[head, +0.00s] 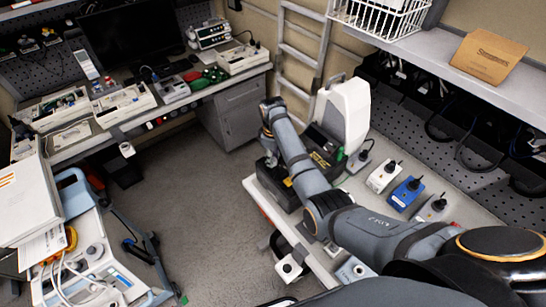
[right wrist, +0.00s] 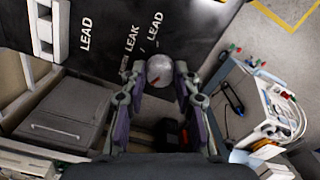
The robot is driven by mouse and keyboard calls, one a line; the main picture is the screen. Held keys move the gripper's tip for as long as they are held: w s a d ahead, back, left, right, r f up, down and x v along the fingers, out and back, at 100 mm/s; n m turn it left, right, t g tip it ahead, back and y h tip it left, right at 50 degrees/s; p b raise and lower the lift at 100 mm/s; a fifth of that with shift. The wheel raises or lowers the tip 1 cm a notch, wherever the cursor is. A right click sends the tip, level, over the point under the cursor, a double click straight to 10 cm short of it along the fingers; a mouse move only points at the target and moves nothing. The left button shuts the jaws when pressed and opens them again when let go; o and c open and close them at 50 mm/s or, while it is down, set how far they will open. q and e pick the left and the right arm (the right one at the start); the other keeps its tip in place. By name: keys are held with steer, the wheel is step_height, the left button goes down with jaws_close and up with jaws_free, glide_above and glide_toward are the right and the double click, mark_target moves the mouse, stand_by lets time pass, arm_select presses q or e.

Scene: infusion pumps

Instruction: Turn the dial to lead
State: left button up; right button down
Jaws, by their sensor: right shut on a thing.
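The dial (right wrist: 160,68) is a round silver knob with a small red mark on its lower left side in the right wrist view. It sits at the edge of a dark panel (right wrist: 105,58) with white lettering: LEAD, LEAK and LEAD. My right gripper (right wrist: 159,76) is shut on the dial, one finger on each side. In the head view my right arm reaches over the black and white device (head: 343,112) on the bench; the dial cannot be made out there. My left gripper is not in view.
Grey, blue and white small boxes with black knobs, including a blue one (head: 405,193), stand on the right bench. A ladder (head: 300,50) leans behind. A cart (head: 90,250) with cables stands at left.

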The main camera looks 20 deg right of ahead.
steer(key=m, duration=0.6)
steer(key=shift+w+r, duration=0.1)
steer(key=shift+r, duration=0.05)
steer(key=m, duration=0.7)
steer(key=shift+m, duration=0.3)
steer(key=m, duration=0.6)
steer(key=shift+w, duration=0.1)
steer(key=m, duration=0.7)
steer(key=shift+r, duration=0.1)
steer(key=shift+m, duration=0.3)
steer(key=c, duration=1.1)
jaws_free()
steer(key=shift+c, duration=0.2)
steer(key=shift+o, duration=0.7)
